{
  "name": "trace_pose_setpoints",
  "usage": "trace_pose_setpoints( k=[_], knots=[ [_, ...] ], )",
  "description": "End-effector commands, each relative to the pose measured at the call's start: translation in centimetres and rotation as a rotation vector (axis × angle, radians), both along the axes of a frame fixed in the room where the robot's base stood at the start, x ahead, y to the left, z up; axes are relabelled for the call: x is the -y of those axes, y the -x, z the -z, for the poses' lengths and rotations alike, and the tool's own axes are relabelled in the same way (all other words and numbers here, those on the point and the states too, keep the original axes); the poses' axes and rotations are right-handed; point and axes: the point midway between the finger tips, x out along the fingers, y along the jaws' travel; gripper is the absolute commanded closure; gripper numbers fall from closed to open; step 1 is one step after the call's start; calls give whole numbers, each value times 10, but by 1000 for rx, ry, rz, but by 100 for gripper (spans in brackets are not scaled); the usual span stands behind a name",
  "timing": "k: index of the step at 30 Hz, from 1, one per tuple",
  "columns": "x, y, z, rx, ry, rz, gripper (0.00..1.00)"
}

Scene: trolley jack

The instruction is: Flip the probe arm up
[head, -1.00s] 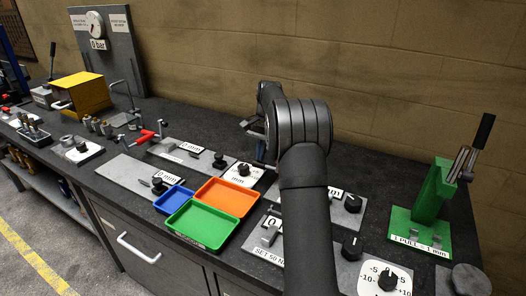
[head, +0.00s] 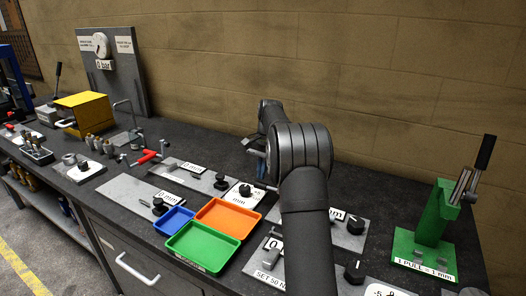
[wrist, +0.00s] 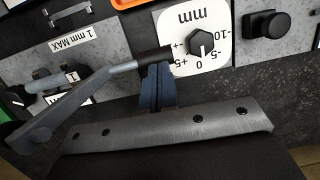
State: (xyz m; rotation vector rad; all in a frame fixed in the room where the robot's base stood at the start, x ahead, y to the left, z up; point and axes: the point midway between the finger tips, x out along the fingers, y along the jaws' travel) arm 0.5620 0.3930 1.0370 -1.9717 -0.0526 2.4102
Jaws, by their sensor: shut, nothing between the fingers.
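The probe arm (wrist: 103,82) is a grey lever with a thin bright rod and a dark tip (wrist: 154,56). In the wrist view it runs from the lower left up to the middle. My gripper (wrist: 157,68) is shut and empty, its blue-grey fingers right at the dark tip. They appear to be touching or nearly touching it; I cannot tell which. In the head view my gripper (head: 257,152) is mostly hidden behind my own arm, and I cannot make out the probe arm there.
A white dial plate marked mm (head: 240,200) with a black knob (wrist: 201,42) lies close to the fingertips. Orange (head: 229,219), green (head: 202,247) and blue (head: 174,221) trays stand in front. A green jack-like stand (head: 430,225) is at right. Grey plates with knobs surround my arm.

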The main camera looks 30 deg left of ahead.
Motion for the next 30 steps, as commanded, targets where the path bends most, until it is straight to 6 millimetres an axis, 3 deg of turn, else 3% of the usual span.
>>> trace_pose_setpoints(
  k=[6,15,22,30],
  knots=[
    [-2,-10,-49,8,-5,0,100],
    [-3,-21,-100,8,-4,1,100],
    [-4,-24,-120,7,-4,1,100],
    [-4,-25,-126,7,-4,1,100]
  ],
)
